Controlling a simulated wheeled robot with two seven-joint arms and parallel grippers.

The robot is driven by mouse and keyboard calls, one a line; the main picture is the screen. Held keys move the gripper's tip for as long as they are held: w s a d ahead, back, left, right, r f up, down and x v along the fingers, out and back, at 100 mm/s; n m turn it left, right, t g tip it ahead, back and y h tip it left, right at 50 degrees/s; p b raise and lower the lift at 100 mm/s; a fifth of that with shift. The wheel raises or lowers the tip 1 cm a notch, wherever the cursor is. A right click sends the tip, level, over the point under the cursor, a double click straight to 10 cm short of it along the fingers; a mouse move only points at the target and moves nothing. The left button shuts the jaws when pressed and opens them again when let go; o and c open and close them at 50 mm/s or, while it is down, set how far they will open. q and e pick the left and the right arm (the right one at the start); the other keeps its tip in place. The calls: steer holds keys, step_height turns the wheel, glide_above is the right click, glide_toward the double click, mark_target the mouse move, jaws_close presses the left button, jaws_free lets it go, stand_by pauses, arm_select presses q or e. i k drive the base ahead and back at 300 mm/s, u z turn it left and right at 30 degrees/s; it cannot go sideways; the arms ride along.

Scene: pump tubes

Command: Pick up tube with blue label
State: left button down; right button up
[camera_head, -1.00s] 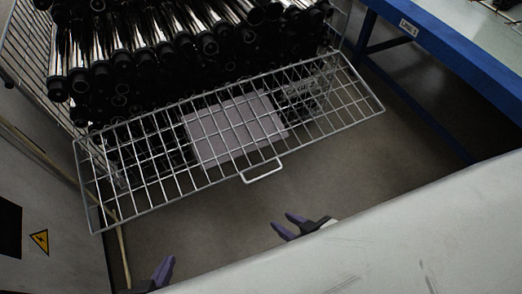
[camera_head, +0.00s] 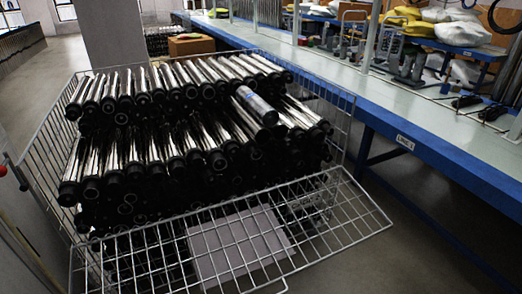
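A tube with a blue-grey label (camera_head: 256,104) lies on top of the stacked tubes, right of the middle of the pile, its black end toward me. The other tubes (camera_head: 150,150) are shiny metal with black ends, piled in rows in a wire cage (camera_head: 345,125). Neither of my grippers shows in the head view now, so whether they are open or shut is hidden.
The cage's wire front flap (camera_head: 345,215) is folded down toward me. A blue-edged workbench (camera_head: 420,140) runs along the right with tools and yellow and white bags (camera_head: 455,32). A cardboard box (camera_head: 190,44) and a grey pillar (camera_head: 113,32) stand behind the cage.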

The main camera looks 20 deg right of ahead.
mark_target(263, 112)
steer(key=z, duration=1.4)
steer(key=i, duration=0.6)
steer(key=u, duration=0.35)
